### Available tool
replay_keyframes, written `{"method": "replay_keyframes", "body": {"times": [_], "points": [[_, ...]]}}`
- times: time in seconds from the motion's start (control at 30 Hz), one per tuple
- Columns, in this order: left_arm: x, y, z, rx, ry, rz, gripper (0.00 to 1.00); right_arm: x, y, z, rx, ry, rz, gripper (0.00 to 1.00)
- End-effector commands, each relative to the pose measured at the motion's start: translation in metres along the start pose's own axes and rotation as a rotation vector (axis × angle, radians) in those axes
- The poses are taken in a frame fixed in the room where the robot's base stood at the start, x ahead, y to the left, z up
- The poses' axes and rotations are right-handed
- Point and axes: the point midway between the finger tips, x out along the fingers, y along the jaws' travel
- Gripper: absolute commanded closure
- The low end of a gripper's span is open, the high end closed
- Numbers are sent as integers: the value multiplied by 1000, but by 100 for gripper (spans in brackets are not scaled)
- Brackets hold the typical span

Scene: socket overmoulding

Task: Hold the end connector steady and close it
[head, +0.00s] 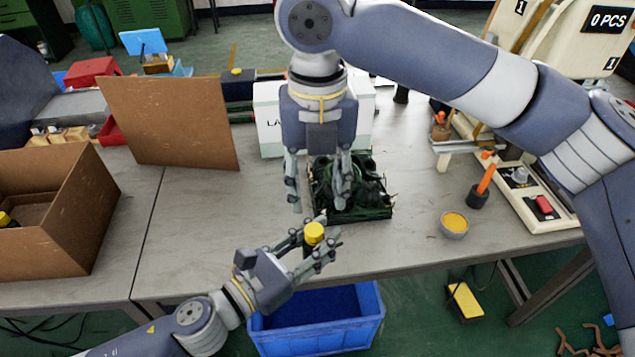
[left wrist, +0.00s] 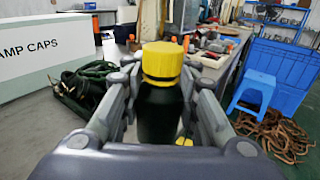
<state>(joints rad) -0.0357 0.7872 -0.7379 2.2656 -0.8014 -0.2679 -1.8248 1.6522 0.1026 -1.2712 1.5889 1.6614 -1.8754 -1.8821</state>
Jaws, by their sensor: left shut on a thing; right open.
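A dark, bottle-like piece with a yellow cap (head: 314,233), which I take for the end connector, stands upright in my left gripper (head: 322,240). The left wrist view shows its dark body (left wrist: 160,115) between the fingers, with the yellow cap (left wrist: 161,64) sitting on top above them. Whether the cap is tight cannot be told. My right gripper (head: 318,190) hangs above and behind it, fingers pointing down and apart, with nothing between them. It is in front of a bundle of dark green cables (head: 366,187) and apart from the cap.
The cables lie in a dark tray (head: 365,217), with a white lettered box (head: 270,128) behind. A blue crate (head: 320,340) is below the table edge. A small bowl (head: 454,225) stands to the right. A brown box (head: 55,235) and panel (head: 170,120) are at left.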

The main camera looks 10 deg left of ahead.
Motion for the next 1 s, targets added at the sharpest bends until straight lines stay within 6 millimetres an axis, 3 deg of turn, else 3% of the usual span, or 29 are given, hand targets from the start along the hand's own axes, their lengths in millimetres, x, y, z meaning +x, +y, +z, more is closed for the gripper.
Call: {"method": "replay_keyframes", "body": {"times": [0.47,1.0], "points": [[0,0,0,0,-1,0,100,2,0,0,-28,1,0,60],[0,0,0,0,-1,0,100,72,0,0,-27,1,-1,60]]}}
